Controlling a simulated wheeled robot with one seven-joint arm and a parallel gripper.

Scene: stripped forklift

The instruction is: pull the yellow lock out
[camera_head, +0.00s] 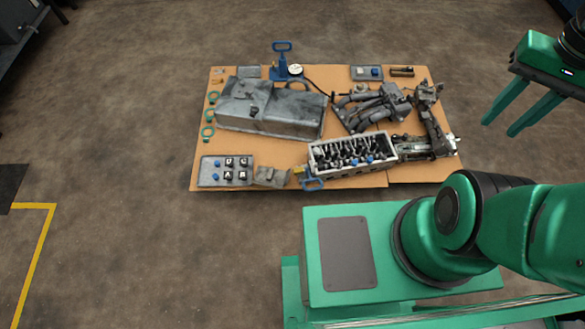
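A small yellow piece (298,170), which looks like the yellow lock, sits at the left end of the grey box of cylindrical parts (352,153). My gripper (499,128) is at the upper right, off the board's right side and far from the lock. Its two green fingers are apart, with nothing between them.
The parts lie on a brown board (340,182) on the floor. A large grey casing (270,108), a blue-handled pump with gauge (283,65), grey pipes (375,105) and a tray of small blocks (226,171) crowd it.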

